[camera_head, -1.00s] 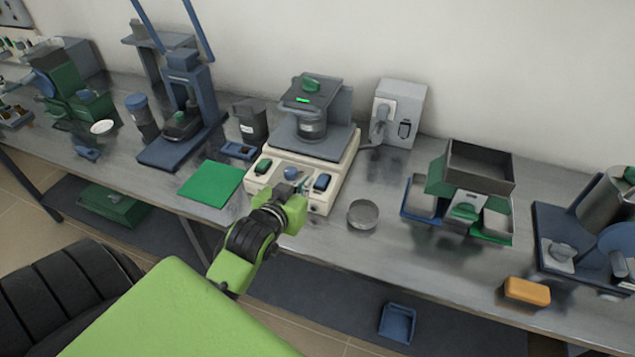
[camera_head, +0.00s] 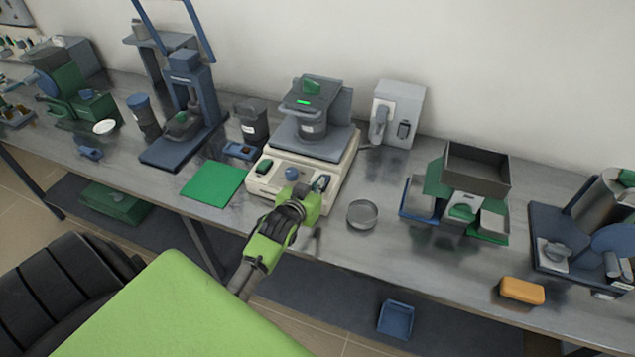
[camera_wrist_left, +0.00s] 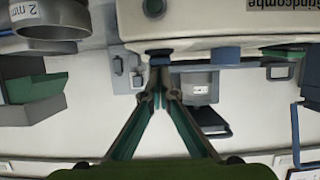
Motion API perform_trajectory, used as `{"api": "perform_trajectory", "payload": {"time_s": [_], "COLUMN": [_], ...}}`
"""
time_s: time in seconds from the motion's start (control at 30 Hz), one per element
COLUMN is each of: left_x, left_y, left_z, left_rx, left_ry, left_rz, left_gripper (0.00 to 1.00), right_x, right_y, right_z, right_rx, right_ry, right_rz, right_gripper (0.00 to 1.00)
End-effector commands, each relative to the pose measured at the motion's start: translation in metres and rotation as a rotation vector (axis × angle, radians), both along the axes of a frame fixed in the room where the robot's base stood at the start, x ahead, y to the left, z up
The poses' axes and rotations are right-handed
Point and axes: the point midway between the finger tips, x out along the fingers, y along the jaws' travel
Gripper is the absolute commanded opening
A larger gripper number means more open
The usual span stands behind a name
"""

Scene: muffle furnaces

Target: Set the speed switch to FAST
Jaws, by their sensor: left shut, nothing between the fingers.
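My right gripper is out of view.
A round metal dish (camera_head: 362,213) stands close to the machine's right side. A green mat (camera_head: 213,184) lies to its left. A grey wall-side box (camera_head: 399,112) is behind, and an orange block (camera_head: 522,291) lies at the front right edge.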

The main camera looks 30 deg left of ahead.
Motion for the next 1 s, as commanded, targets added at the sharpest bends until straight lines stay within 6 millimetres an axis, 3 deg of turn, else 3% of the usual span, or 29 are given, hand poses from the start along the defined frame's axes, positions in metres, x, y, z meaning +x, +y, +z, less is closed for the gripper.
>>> {"api": "perform_trajectory", "payload": {"time_s": [0.3,0.53,1.0], "left_x": [0.000,-0.003,-0.002], "left_y": [0.000,0.000,0.000], "left_z": [-0.002,-0.018,-0.002], "left_rx": [0.000,0.016,0.018], "left_ry": [-0.001,-0.070,-0.074], "left_rz": [0.000,0.001,0.000], "left_gripper": [0.00,0.00,0.00], "right_x": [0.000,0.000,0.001], "right_y": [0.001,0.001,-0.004], "right_z": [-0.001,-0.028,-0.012], "right_rx": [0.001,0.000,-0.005], "right_ry": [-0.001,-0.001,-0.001], "right_rz": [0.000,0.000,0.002], "right_gripper": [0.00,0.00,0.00]}}
